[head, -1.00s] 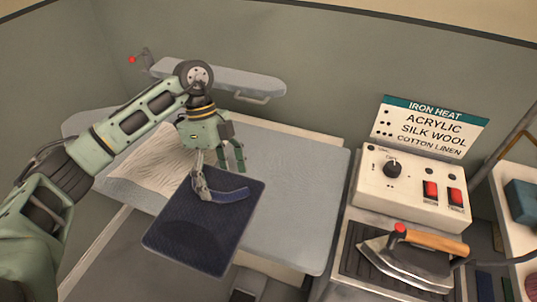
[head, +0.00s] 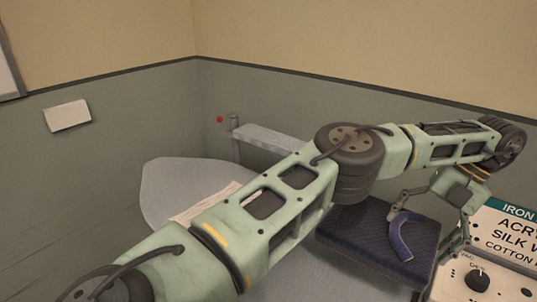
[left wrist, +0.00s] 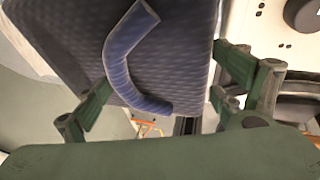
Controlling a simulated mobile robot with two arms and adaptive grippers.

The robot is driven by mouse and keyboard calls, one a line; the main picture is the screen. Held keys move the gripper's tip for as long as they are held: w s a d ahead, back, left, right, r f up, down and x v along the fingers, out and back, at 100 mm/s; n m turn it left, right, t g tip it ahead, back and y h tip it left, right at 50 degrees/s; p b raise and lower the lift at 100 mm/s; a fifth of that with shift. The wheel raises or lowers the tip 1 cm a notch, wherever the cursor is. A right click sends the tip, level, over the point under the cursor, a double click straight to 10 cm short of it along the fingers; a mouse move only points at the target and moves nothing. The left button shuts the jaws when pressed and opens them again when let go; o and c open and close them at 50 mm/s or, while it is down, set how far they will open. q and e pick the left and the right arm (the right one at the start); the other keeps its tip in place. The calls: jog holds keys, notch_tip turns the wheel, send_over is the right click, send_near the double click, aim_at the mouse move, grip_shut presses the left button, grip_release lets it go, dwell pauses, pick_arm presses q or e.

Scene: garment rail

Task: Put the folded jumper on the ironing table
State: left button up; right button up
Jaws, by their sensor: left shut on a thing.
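The folded jumper (head: 352,232) is a dark navy, textured flat slab with a lighter blue curved band (head: 402,238) on top. My left gripper (head: 430,222) is over its right part, fingers spread either side of the band, and holds it. In the left wrist view the jumper (left wrist: 180,50) fills the upper middle, with the band between the fingers. The grey ironing table (head: 168,190) shows at left, largely hidden behind my left arm. The jumper is at the table's right side; I cannot tell whether it touches the table. My right gripper is out of view.
A pale cloth (head: 200,207) lies on the table. A narrow grey sleeve board (head: 272,138) stands behind it. The white control box (head: 480,282) and iron heat sign (head: 505,235) are close to the gripper at right. The table's left end is bare.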

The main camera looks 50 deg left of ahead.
aim_at(362, 260)
pick_arm(q)
jog(key=shift+w+r, duration=0.2)
jog(key=shift+r, duration=0.1)
jog(key=shift+s+a+f, duration=0.15)
jog(key=shift+s+f, duration=0.15)
jog(key=s+a+f+p, duration=0.1)
jog(key=s+a+f, duration=0.1)
jog(key=s, duration=0.1)
jog(key=s+a+f+p, duration=0.1)
jog(key=s+a+f, duration=0.1)
jog(key=s, duration=0.1)
jog(key=s+a+f+p, duration=0.1)
jog(key=s+f, duration=0.1)
jog(key=s, duration=0.1)
jog(key=shift+s+a+f, duration=0.25)
jog(key=shift+s+a, duration=0.05)
jog(key=shift+a, duration=0.1)
notch_tip(362, 260, down, 3)
jog(key=shift+f+p, duration=0.1)
jog(key=shift+p, duration=0.6)
jog(key=shift+w+f, duration=0.1)
jog(key=shift+f, duration=0.35)
jog(key=o, duration=1.4)
